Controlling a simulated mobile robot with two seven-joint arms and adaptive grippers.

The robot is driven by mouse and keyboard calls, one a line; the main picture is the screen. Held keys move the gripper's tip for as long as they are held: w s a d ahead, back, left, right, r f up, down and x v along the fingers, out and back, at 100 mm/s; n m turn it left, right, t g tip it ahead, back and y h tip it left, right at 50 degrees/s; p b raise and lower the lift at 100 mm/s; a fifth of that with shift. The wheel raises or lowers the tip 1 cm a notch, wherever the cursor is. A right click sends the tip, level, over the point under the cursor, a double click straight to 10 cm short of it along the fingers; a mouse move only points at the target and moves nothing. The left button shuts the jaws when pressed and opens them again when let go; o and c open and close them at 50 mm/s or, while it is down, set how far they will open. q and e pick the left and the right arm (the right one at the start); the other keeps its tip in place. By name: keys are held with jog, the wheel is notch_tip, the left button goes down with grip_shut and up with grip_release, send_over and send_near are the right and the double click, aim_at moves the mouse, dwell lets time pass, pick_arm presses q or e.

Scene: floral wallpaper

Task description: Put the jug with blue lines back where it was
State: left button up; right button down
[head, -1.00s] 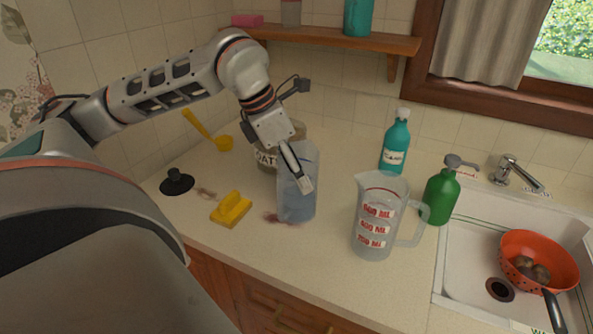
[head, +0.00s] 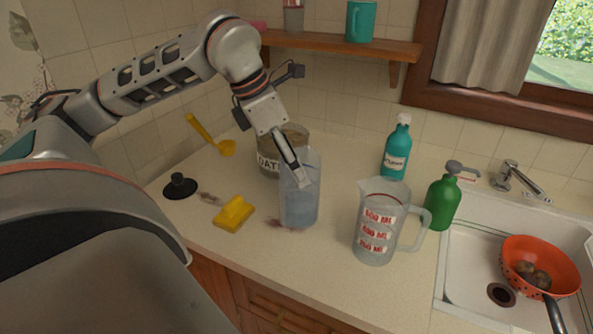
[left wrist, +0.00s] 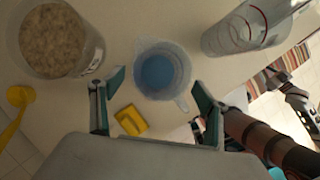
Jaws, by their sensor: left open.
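A clear bluish jug (head: 299,205) stands upright on the counter, in front of the oats jar. Its blue lines cannot be made out. In the left wrist view the jug (left wrist: 162,70) is seen from above, with blue inside and its handle toward the lower right. My left gripper (head: 301,178) is at the jug's upper part in the head view. In the left wrist view the gripper (left wrist: 154,100) is open, its fingers apart on either side of the jug's near side and handle, not closed on it.
A measuring jug with red markings (head: 375,247) stands to the right. The oats jar (head: 270,162) is behind, the yellow sponge (head: 234,213) and black plug (head: 180,186) to the left. Dark stains (head: 278,223) lie by the jug. Bottles and a sink (head: 460,285) are further right.

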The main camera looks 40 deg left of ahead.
pick_arm(q)
jog(key=p+v, duration=0.1)
jog(key=v, duration=0.6)
jog(key=shift+s+r+p, duration=0.15)
jog(key=shift+r+p, duration=0.2)
